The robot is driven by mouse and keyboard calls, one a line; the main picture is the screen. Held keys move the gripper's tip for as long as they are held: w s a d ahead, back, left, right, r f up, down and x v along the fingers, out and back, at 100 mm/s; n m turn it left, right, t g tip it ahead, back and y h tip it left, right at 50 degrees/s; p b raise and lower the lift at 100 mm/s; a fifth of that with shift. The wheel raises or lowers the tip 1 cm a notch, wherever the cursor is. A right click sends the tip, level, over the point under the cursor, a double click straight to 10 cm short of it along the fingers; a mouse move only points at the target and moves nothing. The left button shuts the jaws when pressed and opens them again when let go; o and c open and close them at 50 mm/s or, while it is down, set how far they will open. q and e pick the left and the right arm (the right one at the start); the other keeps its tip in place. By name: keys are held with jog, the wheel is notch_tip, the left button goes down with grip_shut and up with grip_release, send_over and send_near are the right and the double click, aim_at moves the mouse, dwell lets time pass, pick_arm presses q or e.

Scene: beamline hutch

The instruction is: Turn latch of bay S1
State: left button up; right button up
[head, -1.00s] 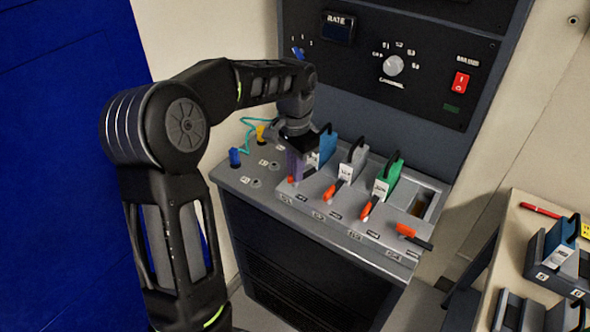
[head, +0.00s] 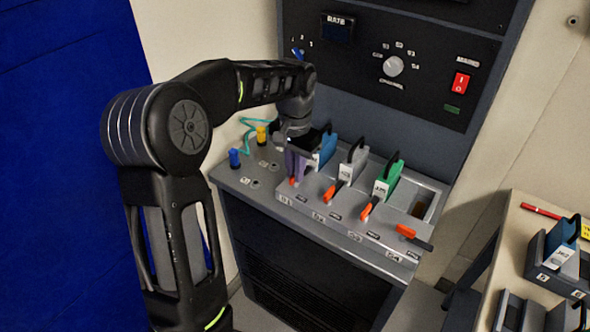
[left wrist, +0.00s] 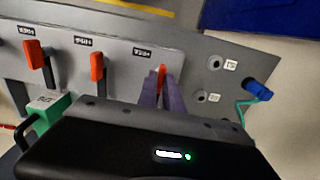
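The panel of bays (head: 330,218) carries a row of orange-tipped latches. The latch of bay S1 (head: 292,181), at the left end of the row, is mostly hidden by my left gripper (head: 296,168). In the left wrist view, the gripper's purple fingers (left wrist: 162,88) lie close on both sides of this orange latch (left wrist: 161,74) and appear shut on it. A blue module (head: 327,148) stands just behind the fingers in the head view. My right gripper is not in view.
A grey module (head: 355,160) and a green module (head: 388,178) stand in bays to the right, with their latches in front. The rightmost bay (head: 422,205) looks empty. Blue (head: 235,158) and yellow (head: 262,135) plugs with a teal cable are at left. A side table (head: 508,250) holds more modules.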

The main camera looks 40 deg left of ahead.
pick_arm(q)
jog(key=o, duration=0.4)
notch_tip(320, 180, up, 8)
jog(key=shift+f+b, duration=0.1)
jog(key=shift+b, duration=0.2)
dwell(0.7)
